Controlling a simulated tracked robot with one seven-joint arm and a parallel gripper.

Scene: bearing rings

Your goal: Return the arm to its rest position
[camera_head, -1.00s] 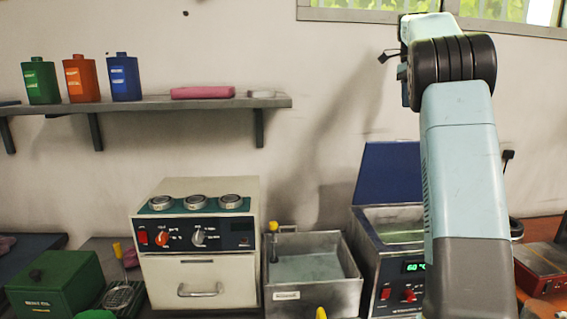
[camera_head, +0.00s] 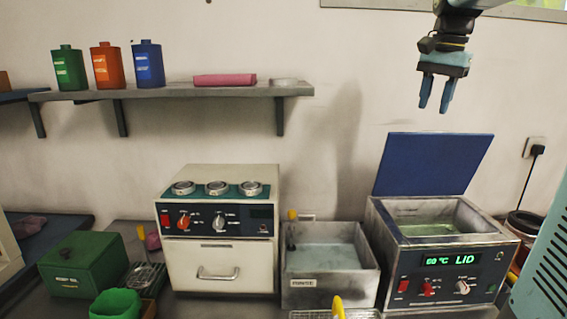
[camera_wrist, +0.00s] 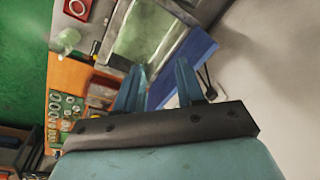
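My gripper (camera_head: 437,92) hangs in the air at the upper right of the head view, above the open blue lid of the heated bath. Its two blue fingers point down and are a little apart, with nothing between them. In the wrist view my gripper (camera_wrist: 163,88) also shows its two fingers spread and empty. Part of my arm shows at the top right, and a light blue part of my own body stands at the right edge of the head view.
The heated bath (camera_head: 440,250) has its blue lid (camera_head: 433,163) up; its display reads LID. Left of it are a grey rinse basin (camera_head: 330,288), a white oven (camera_head: 218,264) and a green box (camera_head: 84,264). A shelf (camera_head: 200,92) holds three bottles. Air around my gripper is clear.

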